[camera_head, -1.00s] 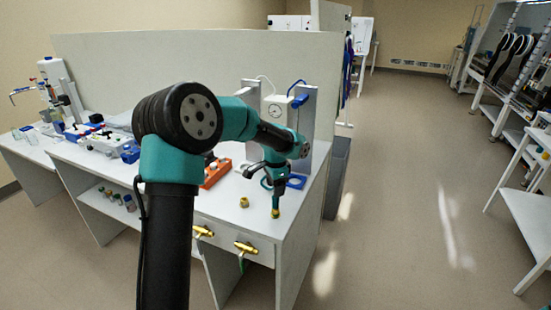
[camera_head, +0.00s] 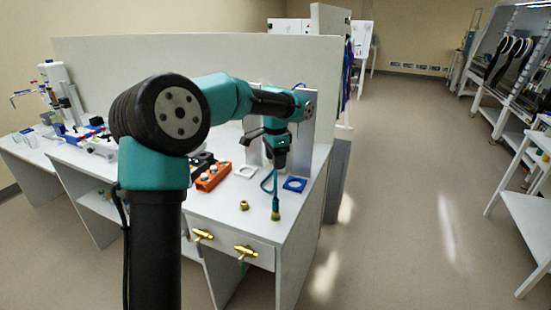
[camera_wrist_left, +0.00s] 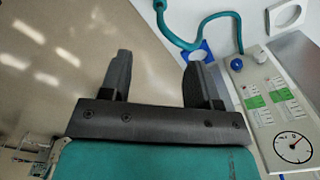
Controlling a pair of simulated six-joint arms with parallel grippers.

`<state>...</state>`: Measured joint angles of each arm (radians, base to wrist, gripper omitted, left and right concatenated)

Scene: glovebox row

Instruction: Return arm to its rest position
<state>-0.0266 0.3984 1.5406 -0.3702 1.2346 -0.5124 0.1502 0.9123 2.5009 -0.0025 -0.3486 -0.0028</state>
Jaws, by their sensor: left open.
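My left arm rises at the lower left of the head view and reaches over the bench. Its gripper (camera_head: 279,163) points down above the right end of the bench top. In the left wrist view the two dark fingers (camera_wrist_left: 157,68) stand wide apart with nothing between them. A teal hose (camera_head: 268,182) with a brass end fitting (camera_head: 275,215) hangs or stands just below the gripper. The hose also shows in the left wrist view (camera_wrist_left: 180,40), beyond the fingers and apart from them. My right gripper is not in view.
On the bench are a blue square ring (camera_head: 294,185), a white ring (camera_head: 246,171), an orange block (camera_head: 213,178) and a small brass fitting (camera_head: 244,205). A gauge panel (camera_wrist_left: 275,110) shows near the gripper. Brass valves (camera_head: 246,252) stick out from the bench front. The floor at right is open.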

